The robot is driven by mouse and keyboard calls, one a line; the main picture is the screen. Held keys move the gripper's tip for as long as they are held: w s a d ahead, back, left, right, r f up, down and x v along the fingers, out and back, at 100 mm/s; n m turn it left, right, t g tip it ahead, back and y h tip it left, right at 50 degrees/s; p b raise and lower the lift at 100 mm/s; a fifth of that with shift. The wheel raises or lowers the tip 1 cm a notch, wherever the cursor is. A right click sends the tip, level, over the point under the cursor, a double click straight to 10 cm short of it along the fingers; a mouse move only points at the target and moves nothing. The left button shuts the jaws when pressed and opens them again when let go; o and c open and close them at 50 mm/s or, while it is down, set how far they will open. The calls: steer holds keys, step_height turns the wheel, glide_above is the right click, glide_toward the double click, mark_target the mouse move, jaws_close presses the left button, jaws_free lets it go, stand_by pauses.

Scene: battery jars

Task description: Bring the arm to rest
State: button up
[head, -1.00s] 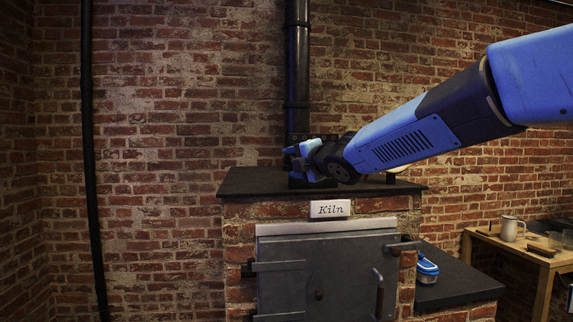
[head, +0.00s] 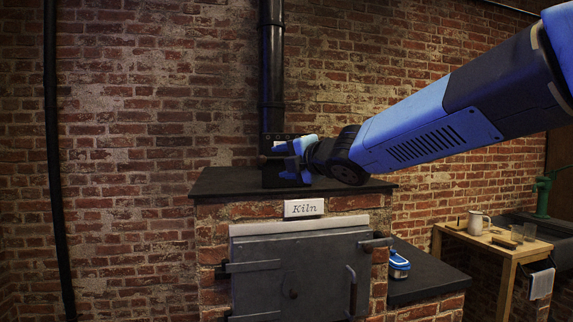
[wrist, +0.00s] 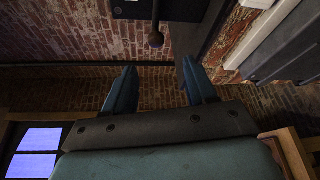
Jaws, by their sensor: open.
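My arm reaches in from the right of the head view, blue and black, extended across the front of the kiln's top. My gripper (head: 283,160) is in front of the black flue pipe, over the kiln top in the picture. In the wrist view my gripper (wrist: 160,88) shows two blue fingers wide apart. Nothing is between them; brick wall shows through the gap. I cannot tell the exact distance from the fingers to the pipe or kiln top.
The brick kiln (head: 300,260) has a shut grey door and a "Kiln" sign (head: 304,208). A blue-lidded container (head: 398,265) sits on the dark side ledge (head: 430,278). A wooden table (head: 480,243) with a mug (head: 478,222) stands at right. A thin black pipe (head: 54,160) runs down the left wall.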

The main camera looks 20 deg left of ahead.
steer(key=d+f+m+t+h, duration=0.15)
steer(key=d+m+h, duration=0.3)
steer(key=d, duration=0.55)
steer(key=d+f+m+h, duration=0.3)
steer(key=d+m, duration=0.3)
steer(key=d, duration=0.3)
steer(key=d+f+m+t+h, duration=0.1)
steer(key=d+f+m+h, duration=0.15)
steer(key=d+m, duration=0.55)
steer(key=s+d+f+m+g+h, duration=0.1)
steer(key=s+d+f+m+g, duration=0.2)
steer(key=s+d+f+m, duration=0.3)
steer(key=s+d+f+m+g+h, duration=0.2)
steer(key=s+d+f+m+g, duration=0.2)
steer(key=s+d+f+m, duration=0.3)
steer(key=s+d+f, duration=0.1)
steer(key=s+d, duration=0.4)
steer(key=s, duration=0.4)
steer(key=shift+s, duration=0.2)
steer(key=shift+d, duration=0.1)
